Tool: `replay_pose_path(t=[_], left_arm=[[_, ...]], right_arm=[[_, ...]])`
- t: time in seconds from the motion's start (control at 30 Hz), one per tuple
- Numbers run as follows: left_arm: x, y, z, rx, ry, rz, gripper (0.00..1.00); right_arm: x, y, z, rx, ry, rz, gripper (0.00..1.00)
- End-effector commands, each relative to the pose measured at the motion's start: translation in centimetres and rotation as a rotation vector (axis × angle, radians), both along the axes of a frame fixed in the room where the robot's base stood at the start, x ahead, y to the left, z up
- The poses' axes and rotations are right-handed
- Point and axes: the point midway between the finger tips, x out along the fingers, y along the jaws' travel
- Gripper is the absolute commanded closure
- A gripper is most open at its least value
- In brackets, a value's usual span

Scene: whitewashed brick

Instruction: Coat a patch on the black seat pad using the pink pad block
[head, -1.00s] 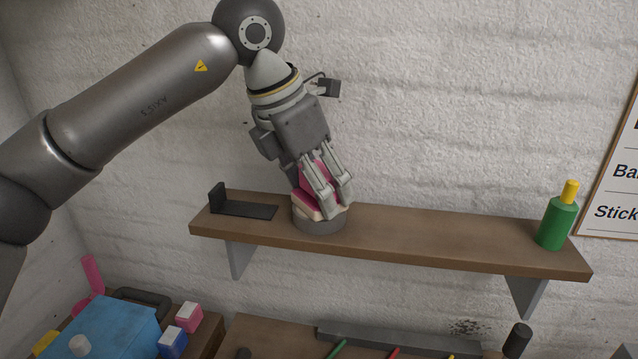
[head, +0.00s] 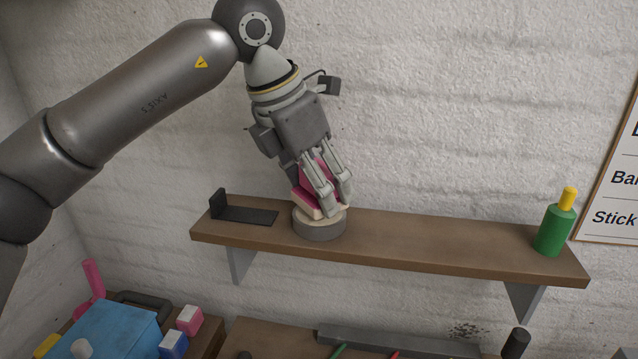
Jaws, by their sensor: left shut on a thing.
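My left gripper (head: 329,197) comes down from above and is shut on the pink pad block (head: 305,203), which has a pale underside. The block is tilted, and its lower end is at the top of a round grey dish (head: 320,231) with a cream-coloured top, on the shelf. The fingers partly hide the block and dish, so I cannot tell whether they touch. I cannot make out the black seat pad in the head view. My right gripper is not in view.
On the wooden shelf (head: 430,238), a black L-shaped holder (head: 247,214) lies left of the dish and a green bottle (head: 554,230) stands at the right end. Between dish and bottle the shelf is clear. Below left are a blue box (head: 115,328) and small blocks (head: 189,320).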

Motion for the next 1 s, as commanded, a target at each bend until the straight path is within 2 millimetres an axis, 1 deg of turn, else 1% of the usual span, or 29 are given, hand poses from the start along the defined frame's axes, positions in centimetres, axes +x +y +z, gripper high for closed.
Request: replay_pose_path(t=[0.03, 0.6, 0.7, 1.0], left_arm=[[0.0, 0.0, 0.9, -0.001, -0.001, 0.000, 0.57], [0.0, 0.0, 5.4, -0.001, -0.001, -0.001, 0.57], [0.0, 0.0, 5.7, -0.001, -0.001, -0.001, 0.57], [0.0, 0.0, 5.6, -0.002, -0.001, 0.000, 0.57]], right_arm=[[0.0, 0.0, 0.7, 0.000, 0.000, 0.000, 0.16], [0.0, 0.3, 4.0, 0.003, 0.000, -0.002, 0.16], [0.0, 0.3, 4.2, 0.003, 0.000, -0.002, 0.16], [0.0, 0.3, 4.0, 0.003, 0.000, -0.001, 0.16]])
